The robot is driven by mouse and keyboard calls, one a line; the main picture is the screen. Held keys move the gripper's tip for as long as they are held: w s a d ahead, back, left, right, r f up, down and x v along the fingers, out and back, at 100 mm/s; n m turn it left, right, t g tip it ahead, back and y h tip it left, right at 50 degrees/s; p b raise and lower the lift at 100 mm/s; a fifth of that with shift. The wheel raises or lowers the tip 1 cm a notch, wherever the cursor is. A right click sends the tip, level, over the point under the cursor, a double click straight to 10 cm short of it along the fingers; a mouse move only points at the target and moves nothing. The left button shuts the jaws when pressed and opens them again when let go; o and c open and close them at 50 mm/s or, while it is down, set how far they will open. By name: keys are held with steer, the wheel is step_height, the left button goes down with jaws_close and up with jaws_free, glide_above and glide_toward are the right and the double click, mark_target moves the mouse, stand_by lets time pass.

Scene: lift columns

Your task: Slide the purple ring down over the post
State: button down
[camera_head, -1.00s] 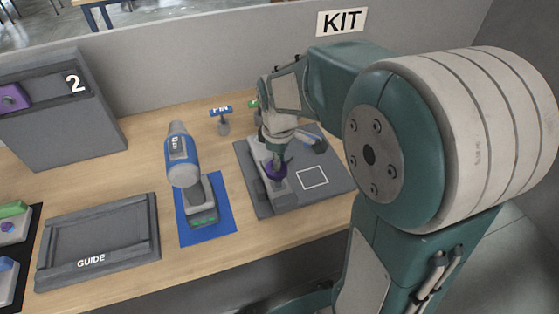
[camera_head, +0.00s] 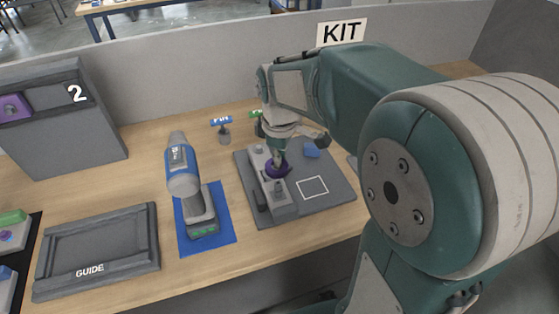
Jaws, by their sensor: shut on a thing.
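The purple ring (camera_head: 279,170) is at the light grey block (camera_head: 281,201) on the dark grey kit board (camera_head: 327,208). My gripper (camera_head: 279,157) points down from above, its fingertips at the ring, and is shut on it. The post is hidden behind the ring and the fingers, so I cannot tell how far the ring is over it.
A blue part (camera_head: 312,150) lies on the board, right of my gripper. A blue and grey drill (camera_head: 183,173) stands on a blue mat (camera_head: 222,214) to the left. The GUIDE tray (camera_head: 97,279) is at the front left. A small blue-topped stand (camera_head: 223,130) is behind.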

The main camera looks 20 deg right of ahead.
steer(key=shift+r, duration=1.65)
steer(key=shift+s, duration=0.1)
